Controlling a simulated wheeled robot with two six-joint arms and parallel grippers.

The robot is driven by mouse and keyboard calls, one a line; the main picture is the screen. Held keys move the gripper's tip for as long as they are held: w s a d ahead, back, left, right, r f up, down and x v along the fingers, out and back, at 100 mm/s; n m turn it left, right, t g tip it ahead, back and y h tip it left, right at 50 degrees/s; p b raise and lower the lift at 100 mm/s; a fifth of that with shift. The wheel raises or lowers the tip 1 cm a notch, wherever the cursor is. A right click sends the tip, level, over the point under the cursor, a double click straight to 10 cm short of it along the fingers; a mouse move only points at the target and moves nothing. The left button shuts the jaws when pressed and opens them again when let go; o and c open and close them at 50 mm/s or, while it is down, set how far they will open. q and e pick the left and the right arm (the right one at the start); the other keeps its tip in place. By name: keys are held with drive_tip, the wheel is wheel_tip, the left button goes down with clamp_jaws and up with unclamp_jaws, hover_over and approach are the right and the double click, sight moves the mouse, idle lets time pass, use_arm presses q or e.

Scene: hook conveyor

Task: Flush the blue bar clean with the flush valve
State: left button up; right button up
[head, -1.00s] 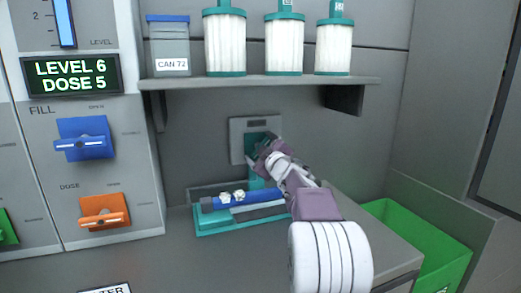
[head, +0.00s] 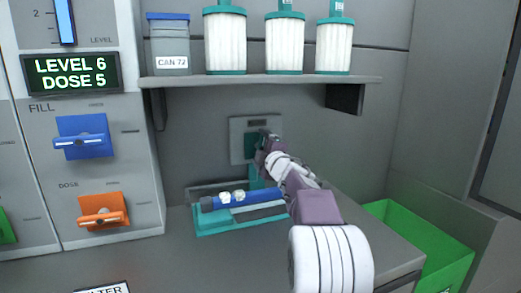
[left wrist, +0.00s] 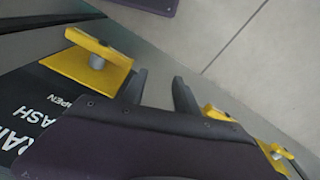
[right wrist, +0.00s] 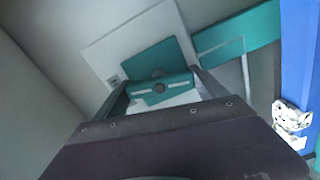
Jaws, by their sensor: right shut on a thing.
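The blue bar (head: 256,197) lies in a teal tray (head: 215,229) on the counter, with two pale speckled lumps (head: 232,197) on it. The bar and a lump also show at the right edge of the right wrist view (right wrist: 300,70). The flush valve has a teal handle (right wrist: 160,88) on a pale wall plate (head: 240,124) behind the tray. My right gripper (head: 262,143) is at that handle; in the right wrist view its fingers (right wrist: 162,90) close on the handle's two ends. My left gripper (left wrist: 160,90) is open and empty, seen only in the left wrist view.
A shelf (head: 260,80) with a canister and white filters hangs above the valve. A dispenser panel (head: 95,170) with blue and orange handles stands left. A green bin (head: 430,245) is at the right. Yellow handles (left wrist: 95,60) are near my left gripper.

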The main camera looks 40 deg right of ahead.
idle(0.3)
drive_tip(key=o, duration=1.3)
drive_tip(key=v, duration=0.9)
drive_tip(key=shift+p, duration=0.45)
